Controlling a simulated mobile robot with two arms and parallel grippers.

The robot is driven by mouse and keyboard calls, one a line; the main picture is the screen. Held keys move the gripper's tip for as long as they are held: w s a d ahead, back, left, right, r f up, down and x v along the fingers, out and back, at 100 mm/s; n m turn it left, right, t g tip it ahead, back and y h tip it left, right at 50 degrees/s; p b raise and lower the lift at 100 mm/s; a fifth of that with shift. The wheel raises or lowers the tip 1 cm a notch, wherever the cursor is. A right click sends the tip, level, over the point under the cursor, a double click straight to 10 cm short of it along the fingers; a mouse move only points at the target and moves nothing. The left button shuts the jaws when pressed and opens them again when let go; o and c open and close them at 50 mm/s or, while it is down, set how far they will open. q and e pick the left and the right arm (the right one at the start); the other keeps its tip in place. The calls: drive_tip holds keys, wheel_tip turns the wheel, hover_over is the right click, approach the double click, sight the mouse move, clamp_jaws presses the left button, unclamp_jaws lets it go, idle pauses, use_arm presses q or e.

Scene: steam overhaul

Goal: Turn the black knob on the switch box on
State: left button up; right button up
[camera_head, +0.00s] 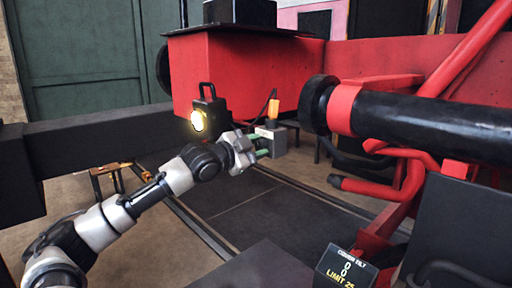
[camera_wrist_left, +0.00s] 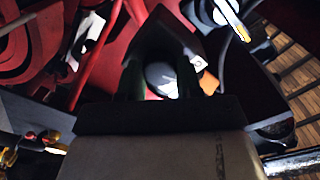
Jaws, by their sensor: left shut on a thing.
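The small grey switch box (camera_head: 279,138) is in the middle of the head view, below the red tank, with an orange part (camera_head: 273,110) on top. My left gripper (camera_head: 263,146) reaches it from the left, its green-tipped fingers at the box's near face. The fingers are shut on what appears to be the black knob, which they hide in the head view. In the left wrist view the dark fingers (camera_wrist_left: 160,85) point forward, with a pale round patch between them. Which way the knob points cannot be told. My right gripper is not in view.
A lit lamp (camera_head: 208,113) hangs on the red tank (camera_head: 235,75) just above my left wrist. A black cylinder (camera_head: 430,122) and red pipes (camera_head: 405,185) fill the right side. A small display (camera_head: 344,268) stands at the bottom right. Dark floor (camera_head: 260,210) lies below the gripper.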

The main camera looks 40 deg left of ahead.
use_arm(q)
drive_tip(key=shift+m+p, duration=0.6)
drive_tip(key=shift+m, duration=1.1)
drive_tip(key=o, duration=0.9)
drive_tip(key=shift+d, duration=0.1)
